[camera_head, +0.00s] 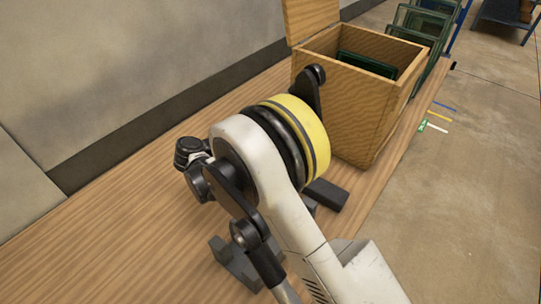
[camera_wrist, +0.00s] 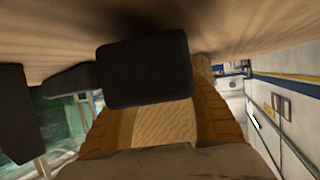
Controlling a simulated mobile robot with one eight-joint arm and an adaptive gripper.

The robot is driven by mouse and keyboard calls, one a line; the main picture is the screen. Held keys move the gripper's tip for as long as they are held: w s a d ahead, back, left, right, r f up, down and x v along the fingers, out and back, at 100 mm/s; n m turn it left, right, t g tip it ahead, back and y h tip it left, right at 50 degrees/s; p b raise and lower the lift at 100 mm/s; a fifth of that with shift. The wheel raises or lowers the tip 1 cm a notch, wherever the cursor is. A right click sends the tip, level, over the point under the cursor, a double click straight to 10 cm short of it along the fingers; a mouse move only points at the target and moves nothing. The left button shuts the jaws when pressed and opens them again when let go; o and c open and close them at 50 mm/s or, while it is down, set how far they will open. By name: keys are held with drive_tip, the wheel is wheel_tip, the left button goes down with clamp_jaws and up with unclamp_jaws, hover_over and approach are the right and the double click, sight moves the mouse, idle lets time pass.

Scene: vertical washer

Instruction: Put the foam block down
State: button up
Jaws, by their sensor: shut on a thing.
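A dark, blunt block-like shape (camera_wrist: 147,75), which I take to be the foam block, fills the middle of the wrist view close to the lens. Dark parts of my gripper (camera_wrist: 72,80) lie at its left, and the gripper is shut on it. The wooden surface is right behind it; I cannot tell whether they touch. In the head view my white and yellow arm hides the gripper's grasp. Dark grey pieces show on the wooden bench (camera_head: 120,220) beyond the arm (camera_head: 326,194) and below it (camera_head: 235,265); I cannot tell what they are.
An open wooden box (camera_head: 385,125) with a dark green-framed pane (camera_head: 366,64) inside stands just beyond my arm. More green-framed panes (camera_head: 425,22) stand behind it. A wall (camera_head: 130,70) runs along the bench's left side. The bench at left is clear.

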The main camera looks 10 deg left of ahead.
drive_tip(key=shift+f, duration=0.6)
drive_tip(key=shift+f, duration=0.1)
drive_tip(key=o, duration=0.9)
drive_tip(key=shift+s+a+r, duration=0.15)
drive_tip(key=shift+a+r, duration=0.05)
drive_tip(key=shift+r, duration=0.1)
drive_tip(key=p+v, duration=0.5)
drive_tip(key=v, duration=0.6)
drive_tip(key=shift+s+a, duration=0.1)
drive_tip(key=shift+a, duration=0.1)
drive_tip(key=shift+d, duration=0.1)
